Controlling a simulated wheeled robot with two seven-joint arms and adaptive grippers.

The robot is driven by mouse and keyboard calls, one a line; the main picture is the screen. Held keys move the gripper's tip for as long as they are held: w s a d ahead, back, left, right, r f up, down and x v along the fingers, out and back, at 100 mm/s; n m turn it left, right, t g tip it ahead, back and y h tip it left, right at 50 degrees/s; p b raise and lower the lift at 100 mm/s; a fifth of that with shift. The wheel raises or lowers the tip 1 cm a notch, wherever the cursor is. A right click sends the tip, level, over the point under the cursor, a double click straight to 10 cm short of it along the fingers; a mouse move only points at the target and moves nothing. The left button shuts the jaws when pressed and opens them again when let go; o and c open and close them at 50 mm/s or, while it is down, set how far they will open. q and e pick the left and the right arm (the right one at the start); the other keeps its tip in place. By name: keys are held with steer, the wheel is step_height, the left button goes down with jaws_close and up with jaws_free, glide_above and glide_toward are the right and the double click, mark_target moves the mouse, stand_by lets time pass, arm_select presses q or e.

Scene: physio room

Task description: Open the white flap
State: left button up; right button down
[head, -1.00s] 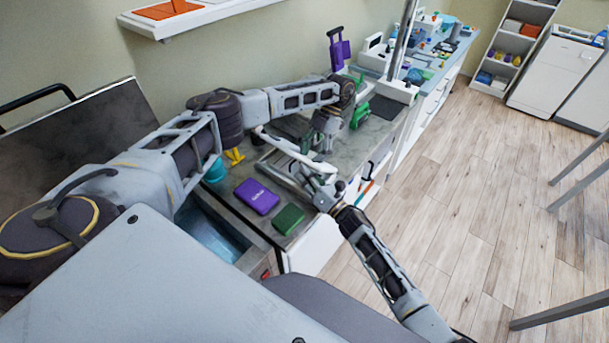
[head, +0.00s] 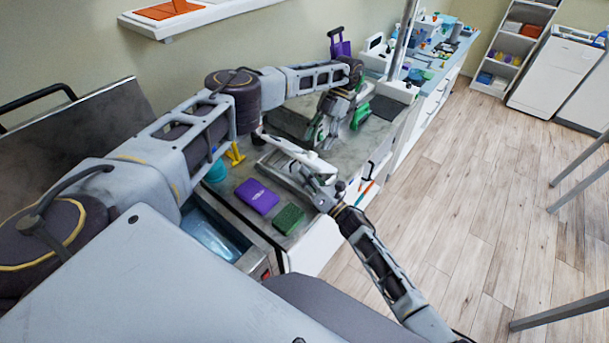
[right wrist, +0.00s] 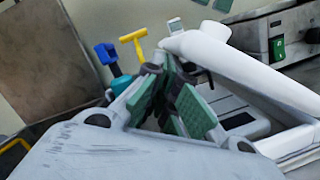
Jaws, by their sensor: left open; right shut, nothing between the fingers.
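The white flap (head: 298,152) is a long pale panel on a low grey-and-white unit on the counter. It stands tilted up over the unit, with a gap under it. It also shows in the right wrist view (right wrist: 245,75). My right gripper (head: 312,180) is shut and empty at the near side of the flap; its green-padded fingers (right wrist: 175,98) are close to the flap's edge. I cannot tell whether they touch it. My left gripper (head: 323,138) is open, pointing down behind the flap, apart from it. The flap's hinge is not clear.
A purple box (head: 257,196) and a green box (head: 288,218) lie on the counter in front of the unit. A teal cup (head: 215,171) and a yellow stand (head: 235,154) are to the left. A green object (head: 361,115) stands near my left gripper. A basin (head: 212,238) is nearer me.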

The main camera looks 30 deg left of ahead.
arm_select(q)
steer(key=shift+v, duration=0.9)
arm_select(e)
steer(key=shift+d, duration=0.1)
steer(key=v, duration=1.1)
steer(key=shift+d+f, duration=0.15)
steer(key=shift+d, duration=0.2)
steer(key=shift+s, duration=0.1)
arm_select(q)
steer(key=shift+d, duration=0.15)
arm_select(e)
steer(key=shift+d, duration=0.15)
stand_by(0.3)
